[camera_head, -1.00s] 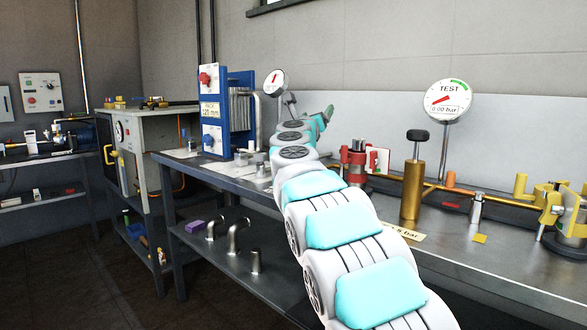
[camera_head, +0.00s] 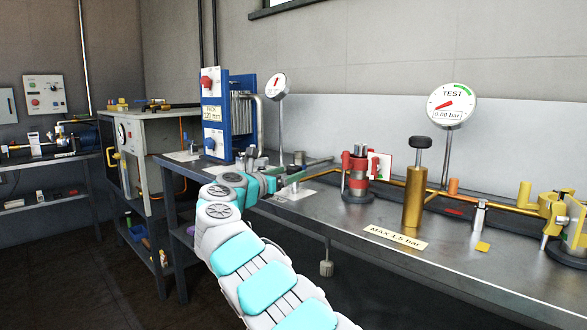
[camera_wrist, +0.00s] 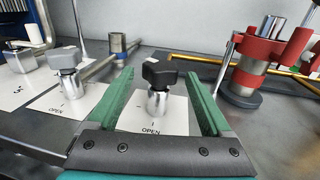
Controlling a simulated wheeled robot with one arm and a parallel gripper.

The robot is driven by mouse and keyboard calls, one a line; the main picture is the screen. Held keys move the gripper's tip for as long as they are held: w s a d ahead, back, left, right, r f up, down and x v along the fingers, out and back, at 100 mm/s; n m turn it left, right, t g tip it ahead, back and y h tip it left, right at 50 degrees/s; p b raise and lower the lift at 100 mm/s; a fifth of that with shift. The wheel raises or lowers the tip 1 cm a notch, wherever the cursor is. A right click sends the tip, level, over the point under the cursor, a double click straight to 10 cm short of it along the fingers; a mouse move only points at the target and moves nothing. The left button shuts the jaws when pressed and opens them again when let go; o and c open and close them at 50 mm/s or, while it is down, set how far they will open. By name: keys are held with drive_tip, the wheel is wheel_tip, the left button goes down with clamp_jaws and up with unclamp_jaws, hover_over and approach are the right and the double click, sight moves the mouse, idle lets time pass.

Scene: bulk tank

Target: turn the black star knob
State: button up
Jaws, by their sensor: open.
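In the wrist view a black knob (camera_wrist: 158,72) stands on a silver stem above a white plate marked OPEN (camera_wrist: 152,121). The knob's lobes are only partly visible, so its star shape is not clear. My gripper (camera_wrist: 160,80) is open, with one green finger on each side of the knob and a visible gap to both. I cannot tell whether the fingers are level with the knob. In the head view my gripper (camera_head: 300,171) is low over the bench beside the blue plate unit, and the knob is hard to make out there.
A grey knob (camera_wrist: 65,59) on its own plate stands left of my gripper. A red-collared fitting (camera_wrist: 262,62) stands to the right. A gold cylinder with a black top (camera_head: 413,195) and a test gauge (camera_head: 452,104) are further right. The bench front (camera_head: 330,215) is fairly clear.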

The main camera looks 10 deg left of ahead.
drive_tip(key=shift+p+x, duration=0.4)
drive_tip(key=shift+x, duration=1)
clamp_jaws()
